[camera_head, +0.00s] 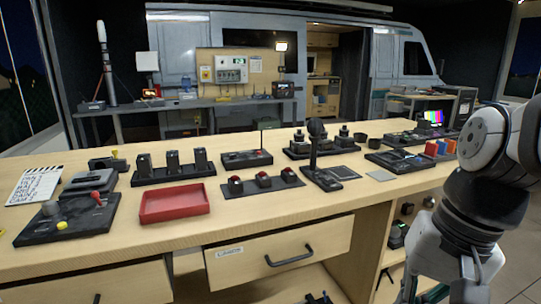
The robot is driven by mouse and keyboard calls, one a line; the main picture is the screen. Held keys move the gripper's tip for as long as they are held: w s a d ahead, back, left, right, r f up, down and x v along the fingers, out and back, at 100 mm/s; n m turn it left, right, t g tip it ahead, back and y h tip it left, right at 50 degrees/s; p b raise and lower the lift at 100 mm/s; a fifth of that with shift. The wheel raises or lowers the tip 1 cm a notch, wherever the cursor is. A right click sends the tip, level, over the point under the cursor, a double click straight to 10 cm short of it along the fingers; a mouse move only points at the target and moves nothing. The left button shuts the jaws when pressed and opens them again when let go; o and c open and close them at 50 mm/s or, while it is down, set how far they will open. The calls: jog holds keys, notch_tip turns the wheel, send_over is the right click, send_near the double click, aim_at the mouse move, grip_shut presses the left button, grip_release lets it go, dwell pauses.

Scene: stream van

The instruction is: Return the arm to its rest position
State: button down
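My white and grey arm (484,143) is at the right side of the head view. It is bent, with a rounded joint above the right end of the wooden bench (290,209) and a link running down in front of the bench's right side. The lower part of the arm leaves the picture at the bottom edge. My gripper cannot be made out, so its fingers and anything in them are hidden from me.
The bench carries a red tray (174,204), a black joystick panel (319,178), a red-button panel (262,184) and other control boxes. A labelled drawer (280,254) is below, apparently pulled out somewhat. Clear floor shows at the right (515,240).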

jog(key=s+d+r+n+h, duration=0.15)
jog(key=s+n, duration=0.25)
jog(key=s, duration=0.8)
notch_tip(320, 180, up, 21)
jog(key=t+p, duration=0.3)
jog(key=p, duration=1.7)
jog(key=shift+a+r+n+t+p, duration=0.15)
jog(key=shift+n+t+p, duration=0.15)
jog(key=shift+p, duration=0.1)
